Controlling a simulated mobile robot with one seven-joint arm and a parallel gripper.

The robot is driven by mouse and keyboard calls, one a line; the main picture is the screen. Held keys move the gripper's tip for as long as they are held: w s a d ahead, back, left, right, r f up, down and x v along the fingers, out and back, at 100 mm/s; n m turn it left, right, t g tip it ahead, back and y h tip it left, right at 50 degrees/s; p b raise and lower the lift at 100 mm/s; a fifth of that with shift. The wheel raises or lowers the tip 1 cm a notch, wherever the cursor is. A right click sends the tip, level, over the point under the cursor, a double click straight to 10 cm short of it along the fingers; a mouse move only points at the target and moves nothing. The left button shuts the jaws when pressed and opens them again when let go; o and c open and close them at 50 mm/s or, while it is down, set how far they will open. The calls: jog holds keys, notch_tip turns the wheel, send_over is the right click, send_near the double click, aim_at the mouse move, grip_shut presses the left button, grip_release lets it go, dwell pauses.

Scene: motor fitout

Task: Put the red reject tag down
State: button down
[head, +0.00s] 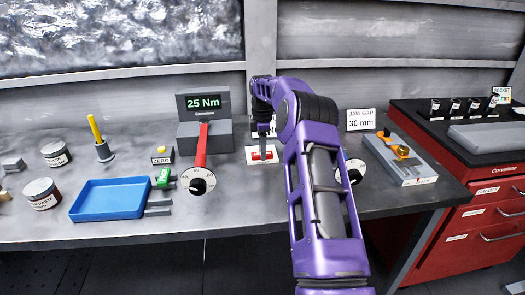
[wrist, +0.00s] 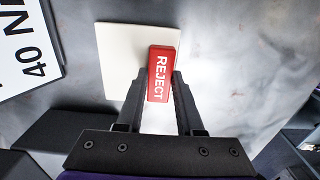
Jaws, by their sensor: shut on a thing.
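The red reject tag (wrist: 160,74), with white REJECT lettering, is between the fingertips of my gripper (wrist: 160,88) in the wrist view. The fingers are shut on it. In the head view the tag (head: 263,155) shows as a small red piece over a white card (head: 250,161) on the bench, below my gripper (head: 264,138). The white card also shows under the tag in the wrist view (wrist: 118,55). I cannot tell whether the tag touches the card.
A torque tester reading 25 Nm (head: 205,122) and a red torque wrench (head: 202,148) stand left of the tag. A blue tray (head: 110,199) lies further left.

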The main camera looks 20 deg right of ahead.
jog(key=shift+f, duration=0.1)
jog(key=c, duration=0.5)
grip_release()
jog(key=shift+c, duration=0.2)
notch_tip(320, 180, up, 12)
jog(key=p, duration=0.1)
jog(key=shift+p, duration=0.35)
jog(key=shift+w+r, duration=0.1)
jog(key=shift+r, duration=0.1)
